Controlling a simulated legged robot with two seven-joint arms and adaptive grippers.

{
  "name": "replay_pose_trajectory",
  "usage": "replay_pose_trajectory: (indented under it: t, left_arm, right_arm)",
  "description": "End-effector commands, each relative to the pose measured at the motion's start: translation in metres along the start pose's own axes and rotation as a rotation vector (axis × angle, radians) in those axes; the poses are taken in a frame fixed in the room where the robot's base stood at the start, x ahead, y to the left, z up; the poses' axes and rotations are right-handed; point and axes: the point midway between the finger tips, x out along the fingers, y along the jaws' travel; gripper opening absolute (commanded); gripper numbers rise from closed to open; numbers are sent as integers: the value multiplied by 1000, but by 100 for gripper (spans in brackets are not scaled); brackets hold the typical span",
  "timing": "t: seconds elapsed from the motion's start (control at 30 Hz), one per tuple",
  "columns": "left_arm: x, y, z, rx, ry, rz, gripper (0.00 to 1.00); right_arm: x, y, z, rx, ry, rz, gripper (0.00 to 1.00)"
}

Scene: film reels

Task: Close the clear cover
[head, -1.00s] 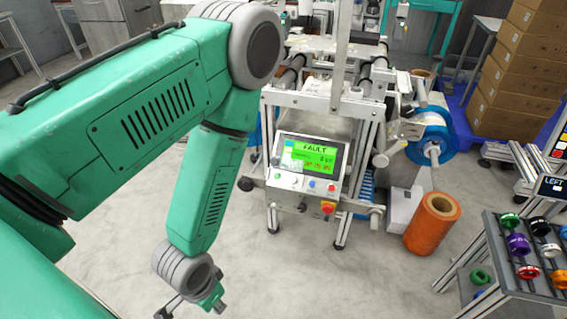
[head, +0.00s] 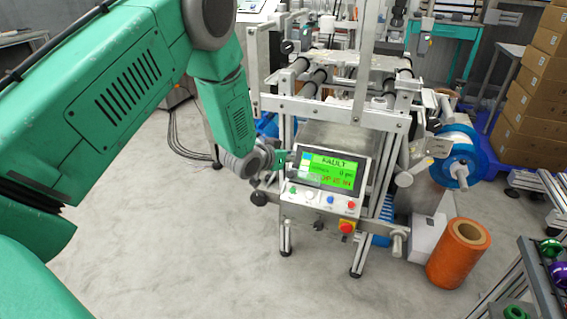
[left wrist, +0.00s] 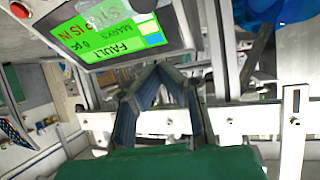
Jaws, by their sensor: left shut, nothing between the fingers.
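My left gripper (head: 283,160) is at the left edge of the machine's control panel (head: 330,172), by its screen reading FAULT. In the left wrist view the fingers (left wrist: 160,72) meet at their tips, shut and empty, just beside the screen (left wrist: 112,32), which appears upside down. A faint see-through patch (head: 306,179) at the lower left of the screen looks like the clear cover; its edges and hinge are hard to make out. I cannot tell whether the gripper touches it. My right gripper is not in view.
The machine's metal frame and rollers rise behind. An orange roll (head: 459,252) stands on the floor at right, near a blue reel (head: 452,157). The floor at front left is clear.

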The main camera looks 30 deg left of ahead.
Motion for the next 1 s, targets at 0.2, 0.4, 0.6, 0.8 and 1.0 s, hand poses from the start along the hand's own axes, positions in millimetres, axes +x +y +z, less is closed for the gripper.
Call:
replay_pose_trajectory:
  t: [0.2,0.4,0.6,0.8,1.0]
  left_arm:
    - [46,-1,4,1,1,0,0]
    - [43,0,25,-1,-4,0,0]
    - [38,0,38,-1,-3,0,0]
    - [36,0,39,-1,-1,0,0]
    - [36,0,41,-1,-3,0,0]
  right_arm:
    - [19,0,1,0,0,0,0]
    - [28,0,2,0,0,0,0]
    - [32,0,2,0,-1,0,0]
    - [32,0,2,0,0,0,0]
    - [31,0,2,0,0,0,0]
